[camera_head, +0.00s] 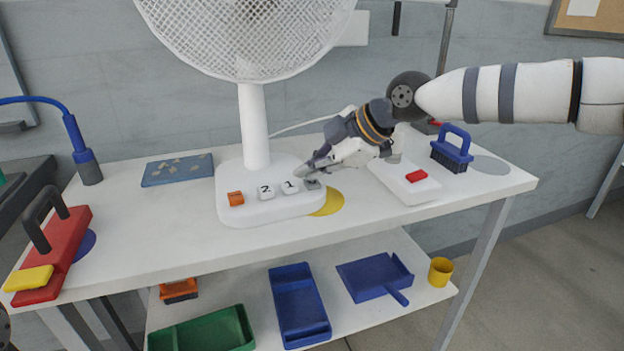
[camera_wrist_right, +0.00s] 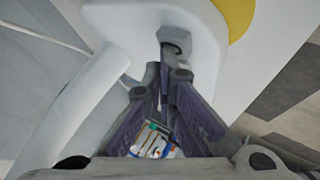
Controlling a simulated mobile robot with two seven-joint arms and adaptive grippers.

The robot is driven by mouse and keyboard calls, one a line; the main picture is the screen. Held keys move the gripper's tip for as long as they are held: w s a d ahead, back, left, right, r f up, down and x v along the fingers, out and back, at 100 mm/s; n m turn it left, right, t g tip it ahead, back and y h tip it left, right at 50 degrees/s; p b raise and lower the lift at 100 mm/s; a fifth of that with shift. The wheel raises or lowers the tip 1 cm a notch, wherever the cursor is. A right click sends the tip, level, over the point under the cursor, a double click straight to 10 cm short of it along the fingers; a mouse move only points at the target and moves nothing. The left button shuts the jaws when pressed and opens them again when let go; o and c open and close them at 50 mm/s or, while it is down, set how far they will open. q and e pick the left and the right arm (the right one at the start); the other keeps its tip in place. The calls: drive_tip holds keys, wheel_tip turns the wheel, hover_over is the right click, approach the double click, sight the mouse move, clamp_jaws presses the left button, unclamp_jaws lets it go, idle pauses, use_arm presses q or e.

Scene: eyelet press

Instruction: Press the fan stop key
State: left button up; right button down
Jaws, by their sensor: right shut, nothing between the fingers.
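The white desk fan stands on the table, its base (camera_head: 240,207) carrying a row of keys. From left to right these are an orange key (camera_head: 236,198), a white key marked 2 (camera_head: 265,192), a white key marked 1 (camera_head: 290,187) and a grey key (camera_head: 312,184). No stop label is readable. My right gripper (camera_head: 308,173) is shut and empty, its tips right at the grey key. In the right wrist view the tips (camera_wrist_right: 170,67) point at the grey key (camera_wrist_right: 175,38); whether they touch it I cannot tell.
Right of the fan are a white device with a red key (camera_head: 416,176) and a blue brush (camera_head: 453,146). A red press with a yellow lever (camera_head: 29,279) stands at left. A blue mat (camera_head: 178,170) lies behind. The table's front middle is clear.

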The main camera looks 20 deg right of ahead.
sight(311, 183)
drive_tip(key=shift+f, duration=0.15)
idle(0.4)
drive_tip(key=shift+r+p, duration=0.35)
drive_tip(key=shift+r, duration=0.65)
use_arm(q)
drive_tip(key=shift+w+r, duration=0.4)
use_arm(e)
drive_tip(key=shift+r+p, duration=0.55)
drive_tip(key=shift+r, duration=1.95)
use_arm(q)
drive_tip(key=shift+w+r+t, duration=0.4)
drive_tip(key=shift+w+r, duration=0.3)
use_arm(e)
drive_tip(key=shift+f, duration=0.1)
